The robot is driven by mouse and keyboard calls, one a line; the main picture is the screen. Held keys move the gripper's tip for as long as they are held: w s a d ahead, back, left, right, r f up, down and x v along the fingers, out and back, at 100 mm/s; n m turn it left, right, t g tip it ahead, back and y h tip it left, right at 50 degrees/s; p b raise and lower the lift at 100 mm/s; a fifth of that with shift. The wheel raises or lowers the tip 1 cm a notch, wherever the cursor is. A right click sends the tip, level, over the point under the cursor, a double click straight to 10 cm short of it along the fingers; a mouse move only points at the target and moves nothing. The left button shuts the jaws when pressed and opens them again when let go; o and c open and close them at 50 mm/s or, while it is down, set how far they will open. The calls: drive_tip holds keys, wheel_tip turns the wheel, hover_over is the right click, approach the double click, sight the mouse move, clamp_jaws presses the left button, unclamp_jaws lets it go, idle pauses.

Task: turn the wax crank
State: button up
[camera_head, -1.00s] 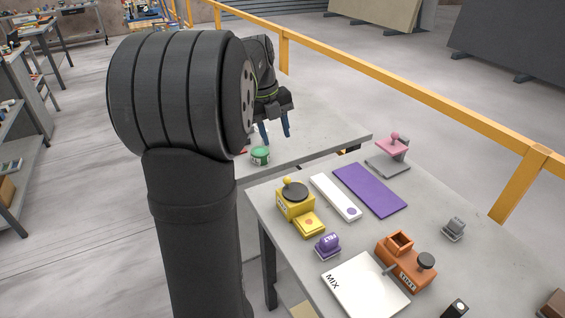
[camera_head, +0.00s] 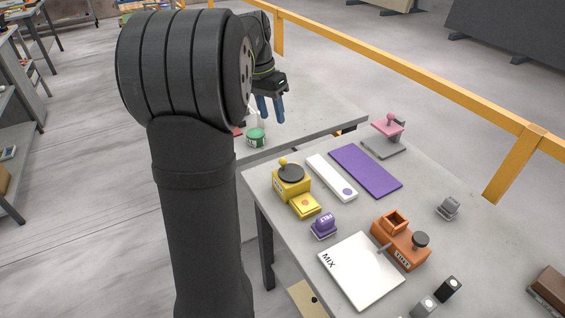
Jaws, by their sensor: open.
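A yellow device (camera_head: 286,184) with a dark round top and a small yellow knob stands at the left of the near slab; it looks like the wax crank, but its label is too small to read. A yellow block with an orange dot (camera_head: 304,205) sits against its front. My gripper (camera_head: 272,119) has blue fingers, points down and is open and empty. It hangs over the far table, behind the yellow device and well apart from it. My upper arm hides part of the far table.
A green tin (camera_head: 256,138) stands near my gripper. The near slab (camera_head: 451,262) bears a white strip (camera_head: 328,174), purple mat (camera_head: 365,170), pink press (camera_head: 388,127), purple FELT block (camera_head: 323,224), orange TINT device (camera_head: 392,236) and white MIX board (camera_head: 358,272). A yellow rail (camera_head: 400,72) runs behind.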

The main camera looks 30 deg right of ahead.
sight(283, 163)
drive_tip(key=f+m, duration=0.5)
drive_tip(key=m, duration=0.6)
drive_tip(key=s+d+f+m, duration=0.1)
drive_tip(key=f+m, duration=0.5)
drive_tip(key=m, duration=0.6)
drive_tip(key=s+d+f+m, duration=0.1)
drive_tip(key=f+m, duration=0.5)
drive_tip(key=m, duration=0.6)
drive_tip(key=shift+d+f+g+y, duration=0.2)
drive_tip(key=shift+g+y, duration=0.1)
drive_tip(key=shift+g, duration=0.1)
drive_tip(key=c, duration=0.8)
